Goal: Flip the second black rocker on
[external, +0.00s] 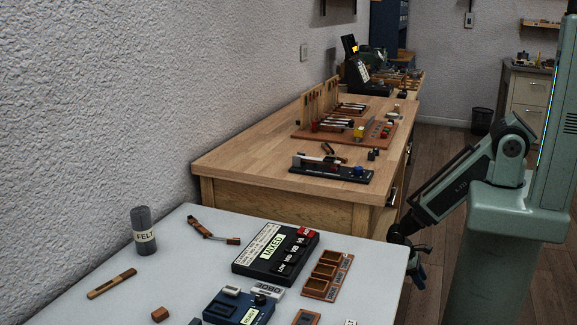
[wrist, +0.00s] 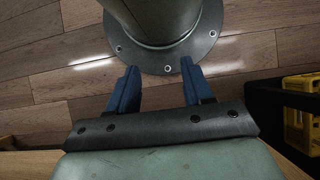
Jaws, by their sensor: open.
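A black box (external: 268,246) labelled "MIXED" lies on the light grey table in the external view. A row of small black rockers (external: 291,256) runs along its right side, with a red rocker (external: 307,232) at the far end. Their tilt is too small to tell. My gripper (external: 419,272) hangs low beside the table's right edge, well apart from the box. In the wrist view my gripper (wrist: 159,75) has its two blue fingers spread, with nothing between them, pointing over the floor. The box and rockers are not in the wrist view.
A blue box (external: 235,309) sits just in front of the black box. A wooden compartment tray (external: 327,275) is to its right. A wooden bench (external: 240,160) stands behind. A yellow crate (wrist: 296,120) shows right in the wrist view.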

